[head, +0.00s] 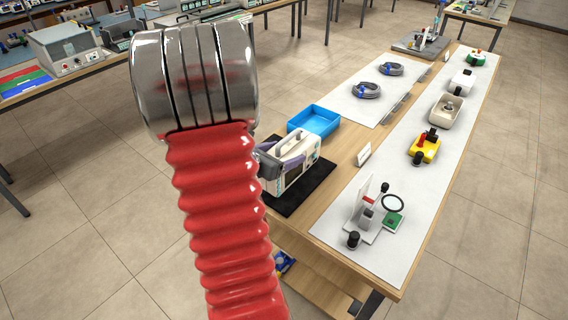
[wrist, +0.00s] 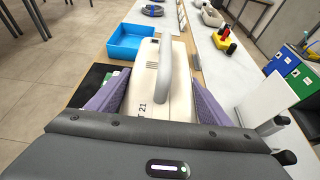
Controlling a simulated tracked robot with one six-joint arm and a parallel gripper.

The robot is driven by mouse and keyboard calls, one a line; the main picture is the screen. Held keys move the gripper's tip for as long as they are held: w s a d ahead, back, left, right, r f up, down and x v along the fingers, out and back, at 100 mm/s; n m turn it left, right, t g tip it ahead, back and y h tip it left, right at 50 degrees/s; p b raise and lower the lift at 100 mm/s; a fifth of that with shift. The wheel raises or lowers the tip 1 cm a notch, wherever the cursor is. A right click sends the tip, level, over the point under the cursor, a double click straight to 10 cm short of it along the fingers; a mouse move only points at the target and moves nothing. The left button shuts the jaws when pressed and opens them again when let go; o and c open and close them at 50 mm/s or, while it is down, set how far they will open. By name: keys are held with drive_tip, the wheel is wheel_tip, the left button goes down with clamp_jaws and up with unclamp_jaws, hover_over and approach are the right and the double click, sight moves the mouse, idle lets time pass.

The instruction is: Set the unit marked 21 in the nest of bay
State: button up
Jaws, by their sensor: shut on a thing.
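A white monitor unit (wrist: 180,108) with a grey carry handle on top fills the middle of the wrist view, and the number 21 shows on its near end. My gripper (wrist: 158,82) has a purple pad on each side of this unit and is shut on it. In the head view the unit (head: 296,170) stands upright at or just above a black mat (head: 305,200) on the wooden bench; I cannot tell if it touches. One purple finger of my gripper (head: 268,160) shows at its left. I cannot make out a nest with a bay mark.
A blue tray (head: 314,121) lies just behind the unit. To its right, a white strip (head: 400,255) carries a stand with a magnifier ring (head: 393,203) and a yellow device (head: 425,149). Coiled cables (head: 367,91) lie farther back. My red arm hides part of the left side.

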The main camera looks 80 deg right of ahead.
drive_tip(key=shift+f, duration=1.95)
drive_tip(key=shift+f, duration=0.15)
drive_tip(key=o, duration=2)
drive_tip(key=v, duration=1.2)
